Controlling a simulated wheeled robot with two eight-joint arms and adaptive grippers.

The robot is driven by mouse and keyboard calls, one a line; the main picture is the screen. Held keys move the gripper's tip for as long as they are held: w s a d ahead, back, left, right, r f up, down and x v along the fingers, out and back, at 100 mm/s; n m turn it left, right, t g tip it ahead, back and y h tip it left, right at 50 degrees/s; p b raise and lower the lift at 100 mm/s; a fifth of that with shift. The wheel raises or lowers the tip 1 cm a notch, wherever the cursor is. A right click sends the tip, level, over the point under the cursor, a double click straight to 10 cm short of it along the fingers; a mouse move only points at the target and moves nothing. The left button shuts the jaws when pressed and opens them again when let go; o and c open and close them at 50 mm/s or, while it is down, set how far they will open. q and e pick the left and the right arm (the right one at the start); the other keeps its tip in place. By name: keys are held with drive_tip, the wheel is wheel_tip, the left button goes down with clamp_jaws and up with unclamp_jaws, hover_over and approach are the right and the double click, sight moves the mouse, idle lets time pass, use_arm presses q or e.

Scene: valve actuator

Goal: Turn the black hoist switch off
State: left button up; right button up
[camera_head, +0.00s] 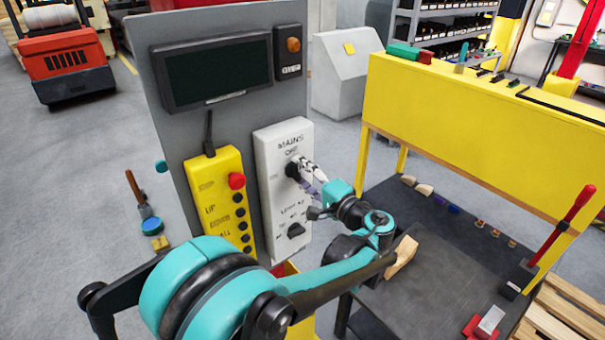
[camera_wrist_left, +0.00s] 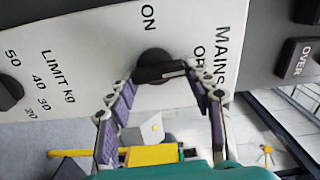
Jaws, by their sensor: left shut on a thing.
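The black mains switch (camera_head: 292,169) is a round knob with a bar handle on the white panel (camera_head: 268,150). The panel is lettered MAINS, with ON and OFF marks by the knob. In the left wrist view, the switch (camera_wrist_left: 155,68) lies between the fingertips of my left gripper (camera_wrist_left: 164,82). Its bar runs roughly across the picture, with one end near the partly covered OFF lettering. My left gripper (camera_head: 299,171) is shut on the switch, one finger on each side, hiding part of it in the head view. My right gripper is not in view.
A black limit dial (camera_head: 296,230) sits lower on the white panel. A yellow button box (camera_head: 219,200) with a red button (camera_head: 237,180) is at its left. A dark screen (camera_head: 214,72) is above. A yellow-backed workbench (camera_head: 480,120) stands at the right.

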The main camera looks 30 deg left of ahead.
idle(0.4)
use_arm(q)
drive_tip(key=o, duration=1.1)
drive_tip(key=shift+o, duration=0.2)
drive_tip(key=v, duration=1.2)
drive_tip(key=shift+f, duration=0.1)
